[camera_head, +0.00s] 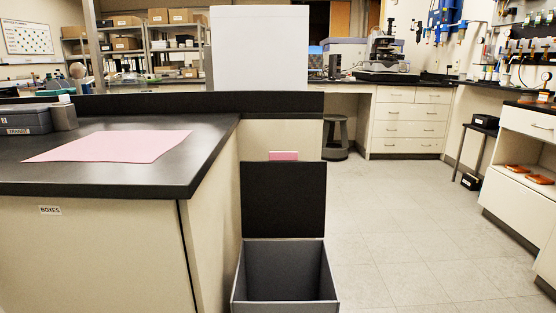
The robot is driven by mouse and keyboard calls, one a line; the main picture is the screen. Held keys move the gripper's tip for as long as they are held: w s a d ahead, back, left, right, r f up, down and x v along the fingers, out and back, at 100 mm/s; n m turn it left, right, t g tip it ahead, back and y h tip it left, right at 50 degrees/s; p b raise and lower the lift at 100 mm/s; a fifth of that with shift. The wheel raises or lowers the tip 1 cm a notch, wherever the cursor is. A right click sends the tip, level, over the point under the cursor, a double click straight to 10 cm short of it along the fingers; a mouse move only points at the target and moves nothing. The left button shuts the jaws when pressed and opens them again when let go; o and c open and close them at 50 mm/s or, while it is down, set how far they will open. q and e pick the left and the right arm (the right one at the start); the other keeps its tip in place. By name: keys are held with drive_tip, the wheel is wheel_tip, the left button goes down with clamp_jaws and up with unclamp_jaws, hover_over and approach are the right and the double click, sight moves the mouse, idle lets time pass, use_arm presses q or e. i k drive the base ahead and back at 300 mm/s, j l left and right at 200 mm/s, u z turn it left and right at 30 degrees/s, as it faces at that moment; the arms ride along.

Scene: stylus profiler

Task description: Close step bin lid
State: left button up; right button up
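The step bin (286,270) stands on the floor at the bottom middle of the head view, beside the end of the black-topped bench. It is a grey open box and I see into its inside, which looks empty as far as it shows. Its black lid (284,199) stands upright at the back of the bin, open. A pink piece (284,156) shows just above the lid's top edge. The bin's lower front is cut off by the picture's edge. Neither of my grippers is in view.
The bench (219,140) with a pink sheet (112,146) and a grey box (24,120) fills the left. Clear floor (400,230) lies right of the bin. A white drawer unit (520,160) stands far right. A dark stool (336,138) stands behind.

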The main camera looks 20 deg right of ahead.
sight(283, 196)
drive_tip(key=k, duration=0.15)
drive_tip(key=k+u, duration=0.15)
drive_tip(key=u, duration=0.2)
drive_tip(key=k+j+u, duration=0.1)
drive_tip(key=u, duration=0.25)
drive_tip(key=k+j+u, duration=0.1)
drive_tip(key=k+u, duration=0.25)
drive_tip(key=i+l+u, duration=0.15)
drive_tip(key=l+u, duration=0.25)
drive_tip(key=l, duration=0.7)
drive_tip(key=l+u, duration=0.35)
drive_tip(key=l, duration=0.75)
